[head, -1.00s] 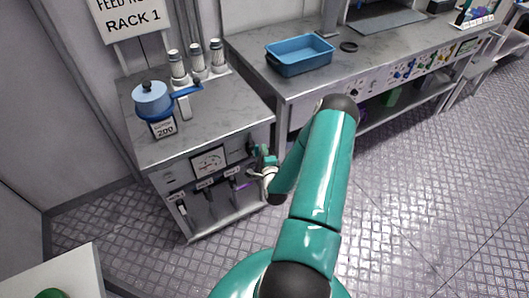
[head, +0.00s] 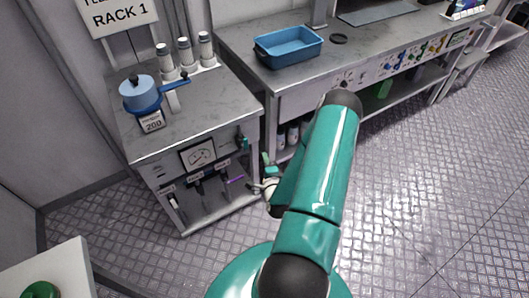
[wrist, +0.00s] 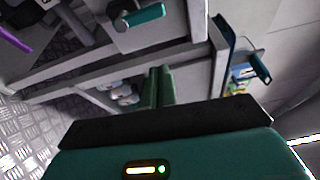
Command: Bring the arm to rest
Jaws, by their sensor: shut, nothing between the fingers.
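My arm is teal with dark joints and rises from the bottom middle of the head view, bent at the elbow, with its forearm folded down behind. My gripper (head: 268,174) is partly hidden behind the arm, just off the front right of the rack cabinet. In the wrist view my gripper (wrist: 158,88) has its two green fingers together with nothing between them. A teal handle (wrist: 143,15) on the cabinet front shows beyond the fingers, apart from them. The same teal handle shows in the head view (head: 243,143).
The rack cabinet (head: 205,118) bears a blue pot (head: 140,94) and several capped cylinders. A purple lever (head: 235,180) is on its front. A long bench at right holds a blue tray (head: 288,47). A white block with a green button (head: 40,290) is bottom left. Floor at right is clear.

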